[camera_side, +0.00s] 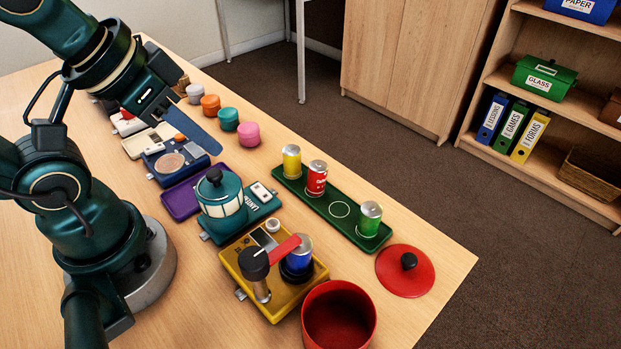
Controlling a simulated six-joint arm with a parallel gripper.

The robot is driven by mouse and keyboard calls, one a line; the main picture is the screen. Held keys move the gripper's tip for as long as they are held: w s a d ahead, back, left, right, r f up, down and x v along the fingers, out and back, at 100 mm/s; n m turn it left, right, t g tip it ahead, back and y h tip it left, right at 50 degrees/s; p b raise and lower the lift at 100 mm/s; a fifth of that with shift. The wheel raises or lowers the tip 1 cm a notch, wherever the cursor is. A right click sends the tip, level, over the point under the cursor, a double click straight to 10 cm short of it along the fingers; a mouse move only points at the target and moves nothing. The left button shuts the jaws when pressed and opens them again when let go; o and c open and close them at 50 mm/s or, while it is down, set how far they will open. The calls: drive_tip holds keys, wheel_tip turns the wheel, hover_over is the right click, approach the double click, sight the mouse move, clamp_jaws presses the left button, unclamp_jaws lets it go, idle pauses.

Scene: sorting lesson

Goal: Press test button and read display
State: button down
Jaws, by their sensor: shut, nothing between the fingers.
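No reading is legible there. A blue can (297,258) stands in this device under a red lever. Which button is the test button cannot be told.
A teal lantern device (222,203) stands behind the yellow one. A green tray (338,226) holds yellow, red and green cans, with one empty ring. A red pot (339,316) and red lid (405,270) lie at front right. Coloured jars (248,133) line the back.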

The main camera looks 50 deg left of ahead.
idle(0.4)
drive_tip(key=m, duration=0.1)
drive_tip(key=a+m+y, duration=0.1)
drive_tip(key=m, duration=0.1)
drive_tip(key=shift+w+a, duration=0.25)
drive_tip(key=shift+a, duration=0.05)
drive_tip(key=m, duration=0.2)
drive_tip(key=shift+w+a+m+y, duration=0.2)
drive_tip(key=shift+a+m+y, duration=0.1)
drive_tip(key=shift+m, duration=0.1)
drive_tip(key=m, duration=0.2)
drive_tip(key=shift+w+f+m, duration=0.1)
drive_tip(key=shift+w+m, duration=0.2)
drive_tip(key=shift+m, duration=0.1)
drive_tip(key=m, duration=0.2)
drive_tip(key=shift+w+f+m+y, duration=0.1)
drive_tip(key=shift+w+m+y, duration=0.2)
drive_tip(key=w+d+f+m+t+h, duration=0.1)
drive_tip(key=d+m, duration=0.7)
drive_tip(key=m, duration=0.5)
drive_tip(key=shift+w+d+f+m+t, duration=0.3)
drive_tip(key=shift+w+f+m, duration=0.1)
